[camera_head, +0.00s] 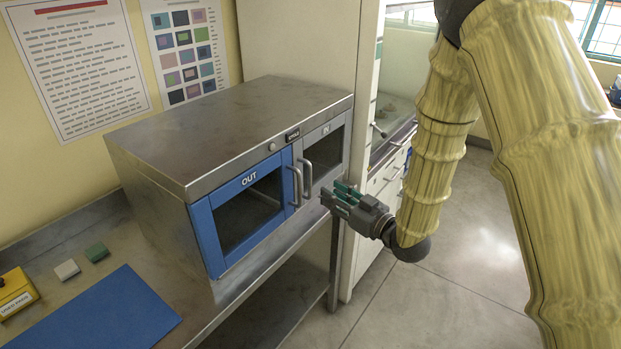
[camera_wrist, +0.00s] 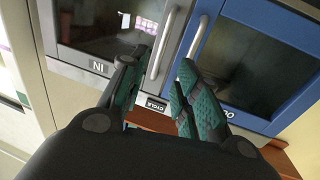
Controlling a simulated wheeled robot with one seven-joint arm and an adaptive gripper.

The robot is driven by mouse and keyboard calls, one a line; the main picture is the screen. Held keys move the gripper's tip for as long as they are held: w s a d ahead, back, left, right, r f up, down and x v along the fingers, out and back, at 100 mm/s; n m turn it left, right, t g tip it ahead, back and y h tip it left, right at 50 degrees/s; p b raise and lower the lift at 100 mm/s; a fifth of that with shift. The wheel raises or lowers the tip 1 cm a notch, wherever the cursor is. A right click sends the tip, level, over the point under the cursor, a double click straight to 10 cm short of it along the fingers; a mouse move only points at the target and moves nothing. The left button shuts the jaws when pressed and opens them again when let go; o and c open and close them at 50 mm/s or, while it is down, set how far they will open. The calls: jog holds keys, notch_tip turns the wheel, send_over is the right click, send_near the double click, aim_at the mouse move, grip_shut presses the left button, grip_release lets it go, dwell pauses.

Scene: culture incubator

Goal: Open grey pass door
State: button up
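The grey pass door (camera_head: 325,157), marked IN, is the right-hand door of a steel pass box (camera_head: 225,130) and is shut. Its upright bar handle (camera_head: 308,178) is on the door's left side. In the wrist view the grey door (camera_wrist: 85,66) is at left, upside down, with its handle (camera_wrist: 161,45). My gripper (camera_head: 331,198) is open and empty, just in front of and right of that handle. In the wrist view the handle lines up between my two fingers (camera_wrist: 158,66). No contact is visible.
The blue OUT door (camera_head: 246,208) is shut beside the grey one; its handle (camera_head: 297,187) is close by. A tall cabinet (camera_head: 362,150) stands right of the box. A blue mat (camera_head: 100,312) and yellow box (camera_head: 16,292) lie on the bench. Open floor is at lower right.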

aim_at(310, 195)
jog(key=p+x, duration=0.3)
jog(key=x, duration=0.6)
jog(key=shift+w+a, duration=0.2)
jog(key=shift+a, duration=0.05)
jog(key=shift+c, duration=0.5)
grip_shut()
jog(key=shift+f, duration=0.1)
